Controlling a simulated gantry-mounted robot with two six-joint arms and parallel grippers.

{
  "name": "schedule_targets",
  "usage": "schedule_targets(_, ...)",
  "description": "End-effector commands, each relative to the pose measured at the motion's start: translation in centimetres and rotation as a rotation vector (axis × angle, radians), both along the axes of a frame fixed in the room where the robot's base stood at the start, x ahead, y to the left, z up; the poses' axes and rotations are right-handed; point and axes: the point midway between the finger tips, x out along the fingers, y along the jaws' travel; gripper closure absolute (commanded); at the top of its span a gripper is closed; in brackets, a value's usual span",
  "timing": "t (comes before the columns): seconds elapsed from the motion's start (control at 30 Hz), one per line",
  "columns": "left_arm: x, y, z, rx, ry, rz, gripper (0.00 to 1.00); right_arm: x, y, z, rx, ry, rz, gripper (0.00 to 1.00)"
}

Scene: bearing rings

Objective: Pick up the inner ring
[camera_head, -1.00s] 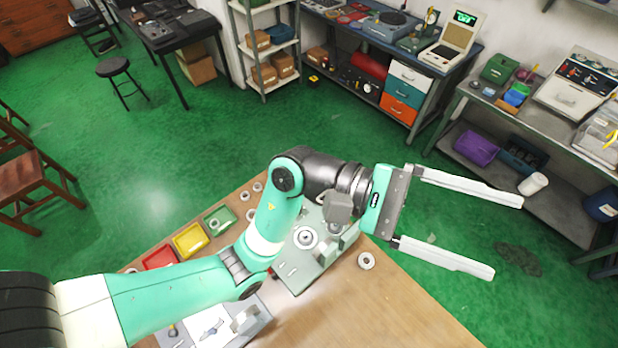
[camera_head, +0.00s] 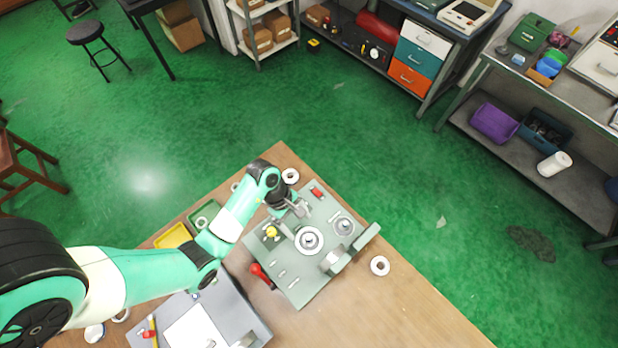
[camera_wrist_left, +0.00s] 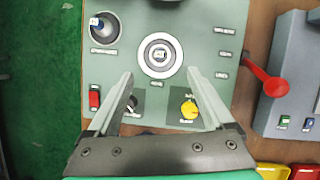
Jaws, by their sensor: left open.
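My left gripper (camera_head: 298,208) is open and points down over the grey-green fixture plate (camera_head: 300,285). In the wrist view its two fingers (camera_wrist_left: 160,75) are spread and empty, with the tips near a pale ring (camera_wrist_left: 160,42). This ring sits around a central post on the plate, and it also shows in the head view (camera_head: 309,229). A darker round seat with a post (camera_head: 344,226) is beside it. Loose rings lie on the table, one right of the plate (camera_head: 380,257) and one behind the arm (camera_head: 290,168). I cannot tell which is the inner ring. My right gripper is not in view.
A grey panel (camera_head: 245,320) and a yellow bin (camera_head: 172,236) are nearby. The wooden table's (camera_head: 420,310) right front is clear.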

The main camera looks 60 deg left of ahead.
Motion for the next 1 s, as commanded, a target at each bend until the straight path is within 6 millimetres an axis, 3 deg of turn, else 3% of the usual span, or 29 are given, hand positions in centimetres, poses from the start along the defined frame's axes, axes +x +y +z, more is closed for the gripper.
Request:
schedule_targets(0.13, 0.3, -1.1, -3.1, -0.002, 0.004, -0.003, 0.14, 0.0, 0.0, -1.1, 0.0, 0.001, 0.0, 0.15)
schedule_targets(0.43, 0.7, -1.7, -4.6, -0.001, -0.001, -0.001, 0.14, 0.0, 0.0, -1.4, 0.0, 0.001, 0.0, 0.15)
schedule_targets(0.7, 1.2, -2.9, -8.7, 0.0, -0.001, -0.002, 0.14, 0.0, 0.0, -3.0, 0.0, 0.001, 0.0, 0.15)
schedule_targets(0.97, 1.3, -3.1, -9.0, 0.001, -0.003, 0.0, 0.14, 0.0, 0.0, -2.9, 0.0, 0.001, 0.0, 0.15)
schedule_targets(1.0, 1.3, -3.1, -9.0, 0.001, -0.003, 0.0, 0.18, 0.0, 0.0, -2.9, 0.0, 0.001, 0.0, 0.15)
